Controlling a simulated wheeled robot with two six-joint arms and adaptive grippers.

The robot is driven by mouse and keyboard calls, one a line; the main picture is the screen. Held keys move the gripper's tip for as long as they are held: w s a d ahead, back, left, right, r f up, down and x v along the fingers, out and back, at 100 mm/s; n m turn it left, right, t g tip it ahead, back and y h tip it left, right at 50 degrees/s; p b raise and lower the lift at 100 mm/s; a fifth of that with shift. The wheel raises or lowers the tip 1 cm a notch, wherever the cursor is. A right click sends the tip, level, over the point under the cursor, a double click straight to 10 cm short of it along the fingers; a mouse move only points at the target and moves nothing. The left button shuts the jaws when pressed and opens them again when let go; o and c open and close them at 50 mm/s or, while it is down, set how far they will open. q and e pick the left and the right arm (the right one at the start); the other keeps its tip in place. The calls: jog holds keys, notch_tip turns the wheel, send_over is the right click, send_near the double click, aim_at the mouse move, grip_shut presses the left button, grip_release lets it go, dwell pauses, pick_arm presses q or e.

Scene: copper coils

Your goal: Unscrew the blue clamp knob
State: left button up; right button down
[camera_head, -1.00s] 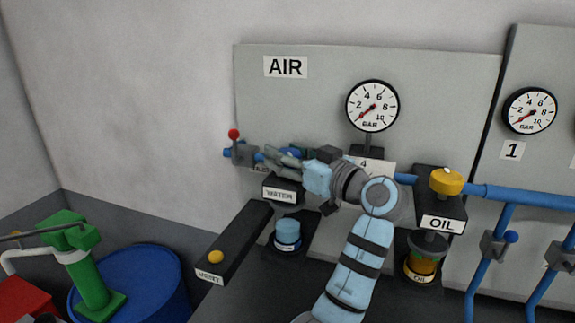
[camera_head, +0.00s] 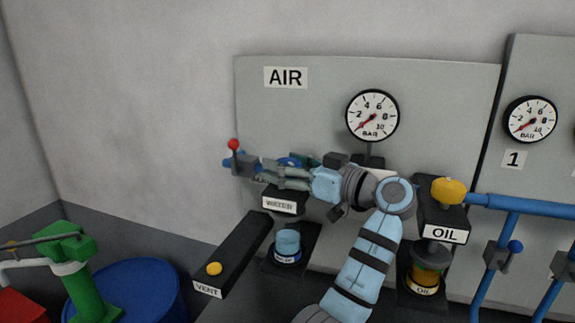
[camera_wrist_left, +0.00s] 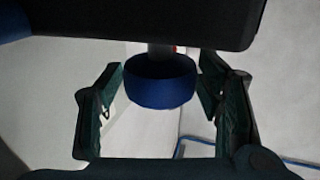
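The blue knob (camera_wrist_left: 160,84) shows in the left wrist view as a short round cap on a grey stem below a dark block. My left gripper (camera_wrist_left: 163,95) is open, with one dark green finger on each side of the knob and a visible gap on both sides. In the head view, my left gripper (camera_head: 285,175) points left in front of the panel, above the WATER label. A bit of the blue knob (camera_head: 288,161) shows there beside the fingers, partly hidden. My right gripper is not in view.
The grey AIR panel (camera_head: 330,95) carries a gauge (camera_head: 372,116). A red-tipped lever (camera_head: 234,145) stands left of the gripper. The black VENT arm (camera_head: 236,250) and water bowl (camera_head: 288,246) lie below. The OIL unit (camera_head: 443,215) is to the right.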

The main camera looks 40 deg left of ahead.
aim_at(287, 161)
pick_arm(q)
notch_tip(287, 161, up, 10)
jog(key=shift+r, duration=0.1)
dwell(0.4)
